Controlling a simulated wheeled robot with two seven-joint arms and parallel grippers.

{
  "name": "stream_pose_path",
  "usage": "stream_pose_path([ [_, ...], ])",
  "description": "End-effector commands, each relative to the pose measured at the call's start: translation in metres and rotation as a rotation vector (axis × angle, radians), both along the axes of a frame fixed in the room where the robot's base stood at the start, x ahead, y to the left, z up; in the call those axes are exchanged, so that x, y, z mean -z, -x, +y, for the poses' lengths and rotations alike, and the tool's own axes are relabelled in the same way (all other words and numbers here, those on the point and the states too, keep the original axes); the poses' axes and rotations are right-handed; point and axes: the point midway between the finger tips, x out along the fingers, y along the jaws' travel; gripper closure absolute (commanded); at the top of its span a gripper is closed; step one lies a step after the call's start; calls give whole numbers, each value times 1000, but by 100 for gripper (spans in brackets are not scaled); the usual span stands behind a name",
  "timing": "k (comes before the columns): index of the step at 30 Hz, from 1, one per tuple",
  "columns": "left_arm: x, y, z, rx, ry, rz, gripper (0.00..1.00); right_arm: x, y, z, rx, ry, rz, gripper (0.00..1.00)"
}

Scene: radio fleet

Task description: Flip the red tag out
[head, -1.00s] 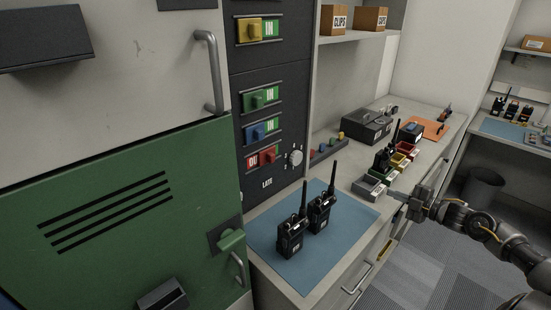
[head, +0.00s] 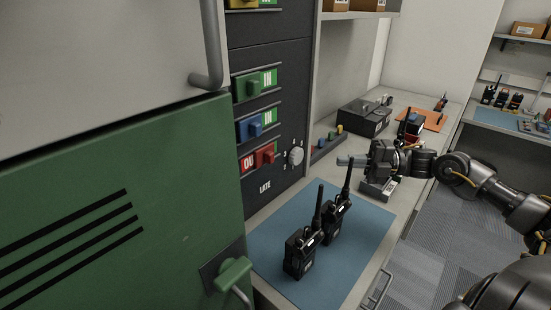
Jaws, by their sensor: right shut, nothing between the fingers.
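The red tag (head: 265,155) sits in the lowest slider row of the dark panel. Its knob is at the right side of its slot, and the letters "OU" show on red to its left. Above it, the blue tag (head: 255,129) and the green tag (head: 254,88) have their knobs at the left, with "IN" showing to their right. My right gripper (head: 343,161) is shut and empty, pointing left over the counter, to the right of the panel and apart from the red tag. My left gripper is not in view.
A round grey dial (head: 296,156) is right of the red tag. Two black radios (head: 300,254) stand on a blue mat (head: 272,232) below the panel. A green locker door (head: 110,215) with a handle (head: 234,274) fills the left. A black box (head: 364,118) stands behind my right gripper.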

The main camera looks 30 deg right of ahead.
Motion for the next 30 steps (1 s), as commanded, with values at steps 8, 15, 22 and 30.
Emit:
stream_pose_path([
  [8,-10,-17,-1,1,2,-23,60,-5,-22,34,-4,0,-6,100],
  [15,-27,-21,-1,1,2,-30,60,-7,-45,69,-4,-4,-6,100],
  [22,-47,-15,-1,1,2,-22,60,-7,-70,111,-6,-3,-4,100],
  [30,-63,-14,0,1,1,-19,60,-4,-92,144,-3,-2,-1,100],
])
